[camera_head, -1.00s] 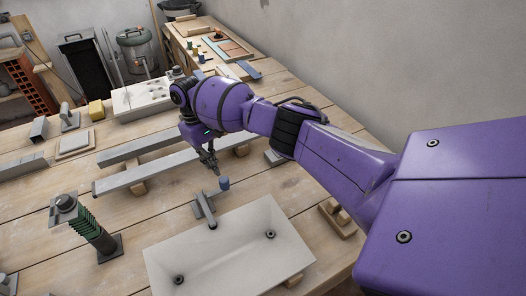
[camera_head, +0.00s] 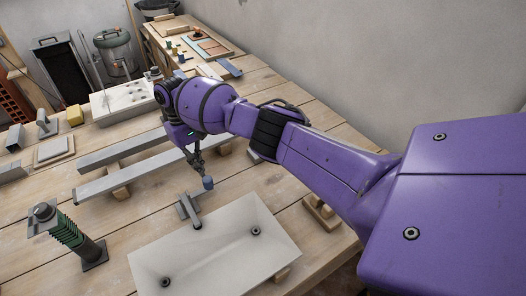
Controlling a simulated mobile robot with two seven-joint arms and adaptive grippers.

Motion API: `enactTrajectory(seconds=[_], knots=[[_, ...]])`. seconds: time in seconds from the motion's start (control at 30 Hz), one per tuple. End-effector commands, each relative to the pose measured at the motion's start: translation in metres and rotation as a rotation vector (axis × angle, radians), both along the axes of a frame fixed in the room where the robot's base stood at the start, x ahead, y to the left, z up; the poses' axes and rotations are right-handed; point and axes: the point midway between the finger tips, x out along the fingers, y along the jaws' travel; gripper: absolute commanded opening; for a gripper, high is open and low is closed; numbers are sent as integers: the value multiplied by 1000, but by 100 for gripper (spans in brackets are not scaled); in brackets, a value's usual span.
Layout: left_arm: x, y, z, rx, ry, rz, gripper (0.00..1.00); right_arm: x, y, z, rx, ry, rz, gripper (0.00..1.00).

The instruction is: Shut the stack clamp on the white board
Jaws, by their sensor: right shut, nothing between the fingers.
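The white board (camera_head: 205,262) lies on the wooden bench at the bottom middle, with two dark round fittings in its face. A grey clamp (camera_head: 189,208) with a blue knob (camera_head: 208,183) stands at its back edge, and its short bar reaches over that edge. My right gripper (camera_head: 201,173) points down just behind the blue knob. It is shut and empty. Whether its tips touch the knob I cannot tell. My left gripper is not in view.
A post with a green ribbed stack (camera_head: 70,234) stands at the left. Long grey bars (camera_head: 125,177) on wood blocks lie behind the clamp.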

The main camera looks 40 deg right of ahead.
Motion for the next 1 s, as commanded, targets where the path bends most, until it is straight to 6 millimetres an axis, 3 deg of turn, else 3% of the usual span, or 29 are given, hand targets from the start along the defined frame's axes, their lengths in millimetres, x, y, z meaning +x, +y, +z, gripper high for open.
enactTrajectory(seconds=[0.17,0.4,0.6,1.0], knots=[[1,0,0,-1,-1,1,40,7,1,22,2,-7,1,0],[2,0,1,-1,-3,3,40,20,2,72,1,-7,0,0],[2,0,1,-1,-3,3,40,27,3,104,1,-4,1,0],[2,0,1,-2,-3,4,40,29,3,116,0,-1,0,0]])
